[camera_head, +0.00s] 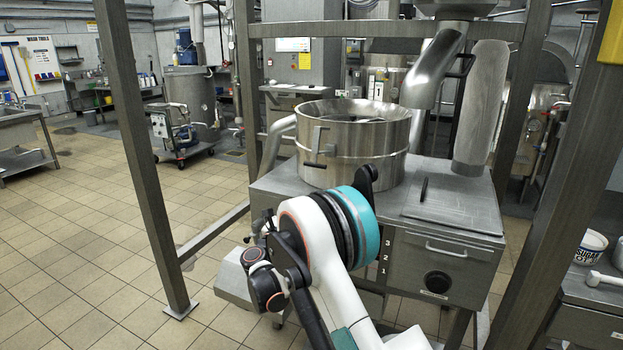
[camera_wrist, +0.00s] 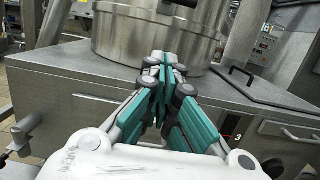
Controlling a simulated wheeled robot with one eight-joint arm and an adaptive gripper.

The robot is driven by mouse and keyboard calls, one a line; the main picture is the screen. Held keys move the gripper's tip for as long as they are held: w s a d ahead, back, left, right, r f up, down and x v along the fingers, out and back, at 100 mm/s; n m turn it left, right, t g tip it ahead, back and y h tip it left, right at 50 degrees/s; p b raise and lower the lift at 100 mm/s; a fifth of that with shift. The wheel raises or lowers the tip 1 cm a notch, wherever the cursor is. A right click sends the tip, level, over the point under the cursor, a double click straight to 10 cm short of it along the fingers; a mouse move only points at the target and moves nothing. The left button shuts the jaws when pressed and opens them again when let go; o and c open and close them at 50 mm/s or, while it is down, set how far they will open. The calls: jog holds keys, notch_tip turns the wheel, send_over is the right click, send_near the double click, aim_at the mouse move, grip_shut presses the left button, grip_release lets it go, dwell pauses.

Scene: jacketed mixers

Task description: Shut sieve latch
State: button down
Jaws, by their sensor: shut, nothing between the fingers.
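The sieve (camera_head: 345,160) is a round, open-topped steel drum on a steel bench. On its front are an upright metal bracket (camera_head: 317,138) and, below it, a short black handle (camera_head: 317,166), apparently the latch. Whether it is open or shut I cannot tell. In the wrist view the drum wall (camera_wrist: 125,42) fills the top middle, and a black handle (camera_wrist: 180,3) is cut off by the top edge. My gripper (camera_wrist: 165,60) is shut and empty, its fingertips pointing at the drum's lower wall, below the handle and apart from it. My arm hides the gripper in the head view.
The bench (camera_head: 282,190) has a drawer (camera_head: 445,255) and a flat lid (camera_head: 450,208) with a black handle. A steel pipe (camera_head: 437,65) and a pale cylinder (camera_head: 480,110) stand right of the drum. Frame posts (camera_head: 140,150) flank the bench.

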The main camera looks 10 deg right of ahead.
jog(key=w+d+r+b, duration=0.4)
jog(key=w+d+r, duration=0.2)
jog(key=w, duration=0.2)
dwell(0.7)
jog(key=shift+r, duration=0.1)
jog(key=shift+a+r+g+y+p, duration=0.1)
jog(key=shift+r+g+y+p, duration=0.25)
jog(key=shift+g+p, duration=0.2)
